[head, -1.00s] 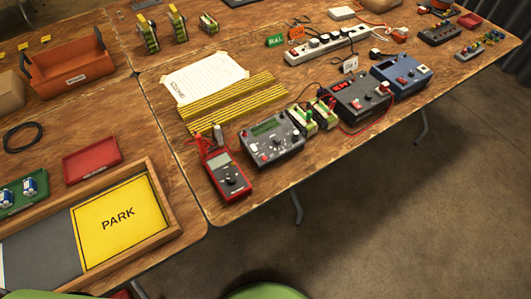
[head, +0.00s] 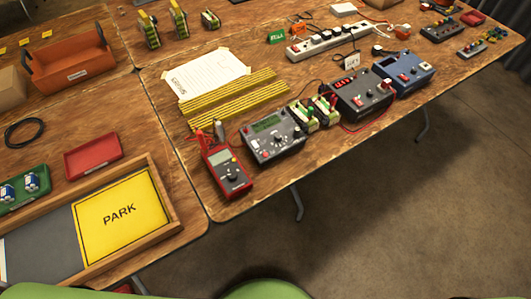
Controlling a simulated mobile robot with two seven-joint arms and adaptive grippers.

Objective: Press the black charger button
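The black charger (head: 360,94) stands on the right-hand table, with a red lit display on its top face. A red switch and a light-coloured knob or button show on its face, but they are too small to tell apart well. A red cable runs along its front to the small battery packs (head: 315,112) on its left. A blue charger (head: 403,73) stands just right of it. Neither gripper shows in the head view.
A grey device with a green screen (head: 272,135) and a red multimeter (head: 226,172) stand left of the packs. A white power strip (head: 330,42) lies behind the chargers. The yellow PARK pad (head: 120,213) lies in a wooden tray at left. Floor is clear at lower right.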

